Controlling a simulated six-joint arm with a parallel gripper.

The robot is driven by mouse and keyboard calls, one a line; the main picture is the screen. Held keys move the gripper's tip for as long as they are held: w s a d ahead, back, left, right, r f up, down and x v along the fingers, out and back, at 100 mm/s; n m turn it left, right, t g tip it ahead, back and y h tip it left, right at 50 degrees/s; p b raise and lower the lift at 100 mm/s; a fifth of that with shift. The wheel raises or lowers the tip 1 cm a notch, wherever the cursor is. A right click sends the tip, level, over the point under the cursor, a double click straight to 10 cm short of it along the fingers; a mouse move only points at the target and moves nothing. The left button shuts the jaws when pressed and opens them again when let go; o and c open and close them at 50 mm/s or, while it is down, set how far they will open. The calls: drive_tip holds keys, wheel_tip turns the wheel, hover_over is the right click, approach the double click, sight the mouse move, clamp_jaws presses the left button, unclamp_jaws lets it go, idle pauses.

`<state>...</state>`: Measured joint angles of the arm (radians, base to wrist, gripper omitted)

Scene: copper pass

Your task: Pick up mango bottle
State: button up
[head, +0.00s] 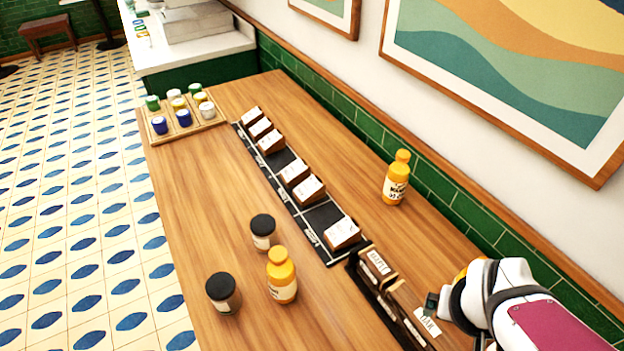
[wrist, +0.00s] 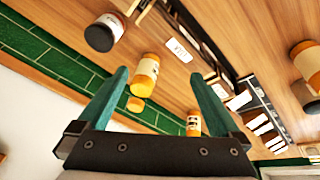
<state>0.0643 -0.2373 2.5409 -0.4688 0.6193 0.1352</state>
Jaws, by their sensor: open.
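A yellow-orange bottle (head: 397,180) with a white label, which appears to read mango, stands upright near the tiled wall. A similar bottle (head: 281,276) stands nearer the table's front left. My gripper (head: 440,303) is at the lower right, apart from both; a sliver of orange (head: 463,272) shows behind it, mostly hidden. In the wrist view my gripper (wrist: 160,76) is open and empty. A yellow-orange bottle (wrist: 146,72) appears between its fingers, beyond the tips, and another (wrist: 193,125) stands farther off near the right finger. Their labels are too small to read there.
Two dark-lidded jars (head: 263,232) (head: 223,294) stand beside the front bottle. A black divided strip (head: 283,158) with small boxes runs along the table, and a dark card holder (head: 378,264) sits near my gripper. A tray (head: 183,132) of small jars is far left. Open wood lies between.

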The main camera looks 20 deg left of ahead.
drive_tip(key=w+f+n+t, duration=0.2)
drive_tip(key=w+n, duration=0.2)
drive_tip(key=w, duration=0.3)
drive_tip(key=w+a+f+n+y, duration=0.1)
drive_tip(key=a+n+y, duration=0.1)
drive_tip(key=a, duration=0.1)
drive_tip(key=w+a+f+n+t+y, duration=0.1)
drive_tip(key=a+f+n+y, duration=0.1)
drive_tip(key=a, duration=0.1)
drive_tip(key=w+a+f+n+y, duration=0.1)
drive_tip(key=w+a+n+y, duration=0.1)
drive_tip(key=a, duration=0.1)
drive_tip(key=shift+a+f+t+y, duration=0.15)
drive_tip(key=shift+a+t+y, duration=0.15)
drive_tip(key=shift+t, duration=0.1)
drive_tip(key=s+a+n+g+y, duration=0.1)
drive_tip(key=s+a+n+y, duration=0.15)
drive_tip(key=a, duration=0.25)
drive_tip(key=n+g+y, duration=0.3)
drive_tip(key=n+y, duration=0.1)
drive_tip(key=y, duration=0.2)
approach(293, 272)
drive_tip(key=shift+m, duration=0.25)
drive_tip(key=x, duration=1)
drive_tip(key=shift+a, duration=0.15)
drive_tip(key=x, duration=0.6)
drive_tip(key=shift+s+f, duration=0.15)
drive_tip(key=shift+f, duration=0.15)
clamp_jaws()
